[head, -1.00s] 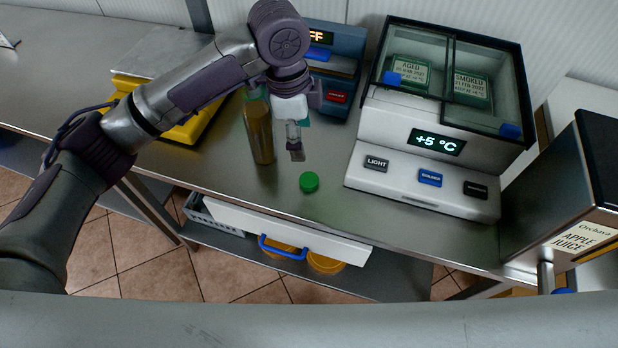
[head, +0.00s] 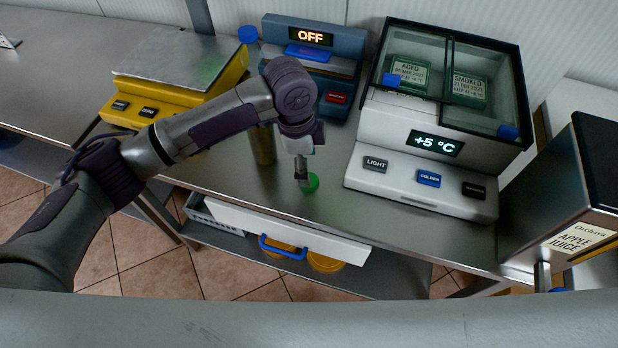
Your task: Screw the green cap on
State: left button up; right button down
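The green cap (head: 313,183) lies on the steel counter, in front of the grey-blue device and left of the white cooler. My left gripper (head: 303,181) points down right at the cap and covers its left part. I cannot tell whether the fingers touch or grip it. An amber-brown bottle (head: 263,148) stands upright on the counter, left of the cap. Its upper part is hidden behind my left arm, so its top cannot be seen. My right gripper is not in view.
A grey-blue device (head: 343,48) reading OFF stands behind. A white cooler (head: 358,172) is at the right, then an apple juice dispenser (head: 560,190). A yellow scale (head: 225,82) and a blue-capped bottle (head: 249,36) are back left. The counter's front is clear.

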aim_at(314, 178)
pick_arm(q)
jog(key=shift+f, duration=0.1)
notch_tip(314, 178, down, 5)
jog(key=shift+d+p, duration=0.15)
jog(key=shift+p, duration=0.55)
jog(key=c, duration=0.8)
